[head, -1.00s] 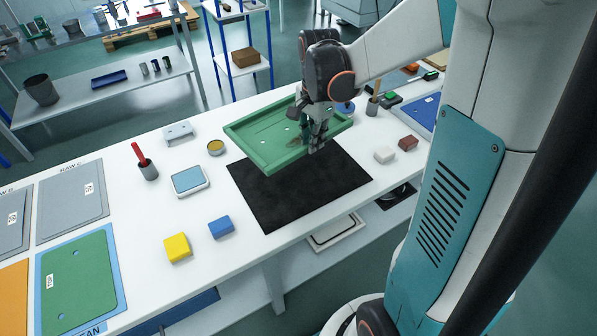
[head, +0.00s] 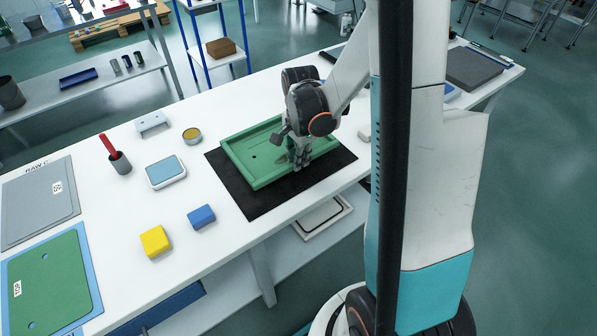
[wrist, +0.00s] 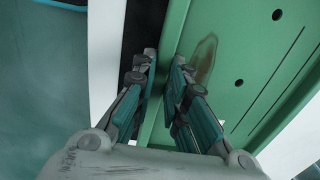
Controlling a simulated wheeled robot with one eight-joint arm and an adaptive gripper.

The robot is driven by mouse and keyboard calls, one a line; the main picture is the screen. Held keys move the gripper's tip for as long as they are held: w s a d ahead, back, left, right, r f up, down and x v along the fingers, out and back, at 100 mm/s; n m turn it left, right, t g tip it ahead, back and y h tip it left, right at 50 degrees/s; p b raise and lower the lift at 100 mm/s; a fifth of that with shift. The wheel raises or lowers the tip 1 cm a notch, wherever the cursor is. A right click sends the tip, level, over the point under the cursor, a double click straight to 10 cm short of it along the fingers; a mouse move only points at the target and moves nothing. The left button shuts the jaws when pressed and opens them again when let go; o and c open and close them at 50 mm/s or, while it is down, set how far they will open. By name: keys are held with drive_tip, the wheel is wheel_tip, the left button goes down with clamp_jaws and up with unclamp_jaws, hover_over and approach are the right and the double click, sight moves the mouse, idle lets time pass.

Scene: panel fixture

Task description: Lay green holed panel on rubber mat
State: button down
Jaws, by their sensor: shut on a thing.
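The green holed panel (head: 250,157), a shallow tray-like piece with a raised rim, is over the black rubber mat (head: 250,203) in the head view. Mat shows along its left and near sides. I cannot tell whether the panel touches the mat or is slightly above it. My gripper (head: 299,163) is shut on the panel's near rim. In the wrist view my gripper (wrist: 164,78) straddles that rim, with the panel (wrist: 240,65) to the right, showing dark holes and a brown stain. The fingers hide part of the rim.
A blue block (head: 201,216), a yellow block (head: 155,241), a blue-topped device (head: 166,172) and a round tin (head: 192,136) stand left of the mat. Another green panel (head: 55,285) lies farther left. The white table (head: 225,262) ends close in front of the mat.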

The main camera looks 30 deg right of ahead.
sight(298, 176)
drive_tip(key=shift+f+b, duration=0.85)
drive_tip(key=shift+f, duration=1.5)
drive_tip(key=shift+r, duration=0.1)
drive_tip(key=c, duration=1.6)
unclamp_jaws()
drive_tip(key=r+p, duration=0.4)
drive_tip(key=r, duration=0.8)
drive_tip(key=shift+s+p, duration=0.2)
drive_tip(key=shift+p, duration=0.1)
